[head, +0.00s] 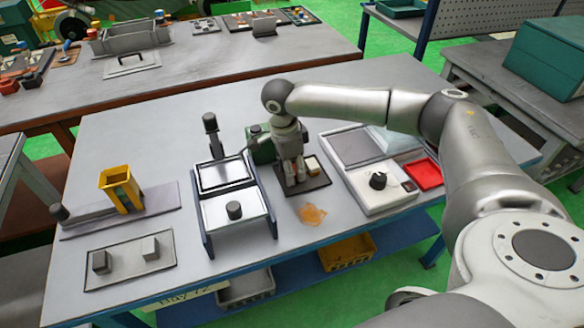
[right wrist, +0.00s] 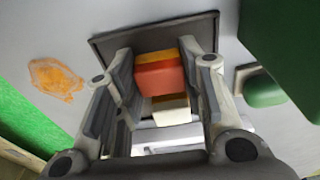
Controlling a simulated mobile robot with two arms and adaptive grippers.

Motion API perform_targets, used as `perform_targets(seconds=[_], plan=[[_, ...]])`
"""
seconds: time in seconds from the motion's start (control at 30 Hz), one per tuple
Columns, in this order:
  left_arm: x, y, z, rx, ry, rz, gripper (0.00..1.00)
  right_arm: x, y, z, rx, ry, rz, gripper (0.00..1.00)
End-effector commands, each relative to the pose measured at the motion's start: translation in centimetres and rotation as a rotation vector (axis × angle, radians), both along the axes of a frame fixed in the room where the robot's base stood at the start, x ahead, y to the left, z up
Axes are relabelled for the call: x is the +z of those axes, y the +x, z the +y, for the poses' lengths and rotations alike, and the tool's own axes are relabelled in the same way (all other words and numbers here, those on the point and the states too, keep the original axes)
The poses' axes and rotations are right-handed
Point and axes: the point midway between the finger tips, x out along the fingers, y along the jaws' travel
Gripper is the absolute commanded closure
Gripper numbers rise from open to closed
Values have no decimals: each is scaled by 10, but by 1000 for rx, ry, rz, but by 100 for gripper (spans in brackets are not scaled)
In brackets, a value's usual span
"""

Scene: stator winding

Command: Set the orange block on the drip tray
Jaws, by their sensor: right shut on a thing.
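My right gripper (head: 295,182) points down over a dark flat tray (head: 318,187), which looks like the drip tray. In the right wrist view the gripper (right wrist: 163,85) is shut on the orange block (right wrist: 158,78), with a finger on each side of it. The dark tray (right wrist: 110,45) lies behind the block there. I cannot tell whether the block touches the tray. A cream block (head: 313,163) sits on the tray beside the gripper, and it also shows in the right wrist view (right wrist: 171,111). My left gripper is not in view.
A green box (head: 262,150) stands just behind the tray. An orange stain (head: 312,214) lies in front. A white device with a black knob (head: 378,181) and a red tray (head: 424,174) are to the right. A dark-framed fixture (head: 232,207) stands to the left.

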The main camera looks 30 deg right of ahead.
Motion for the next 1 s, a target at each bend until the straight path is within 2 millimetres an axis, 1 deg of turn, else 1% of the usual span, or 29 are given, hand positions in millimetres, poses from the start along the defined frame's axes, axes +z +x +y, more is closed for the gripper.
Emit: perform_targets(seconds=[0.07,0.1,0.27,0.53,0.67,0.77,1.0], plan=[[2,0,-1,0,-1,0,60,-1,0,0,0,0,2,91],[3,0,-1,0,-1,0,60,-2,0,0,0,0,2,62],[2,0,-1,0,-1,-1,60,-2,0,0,0,0,1,42],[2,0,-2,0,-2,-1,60,-2,0,0,0,0,1,42],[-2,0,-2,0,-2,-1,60,1,0,0,0,0,-2,42],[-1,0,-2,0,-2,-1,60,15,1,2,-1,1,-3,42],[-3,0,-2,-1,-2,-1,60,67,3,8,0,1,-3,42]])
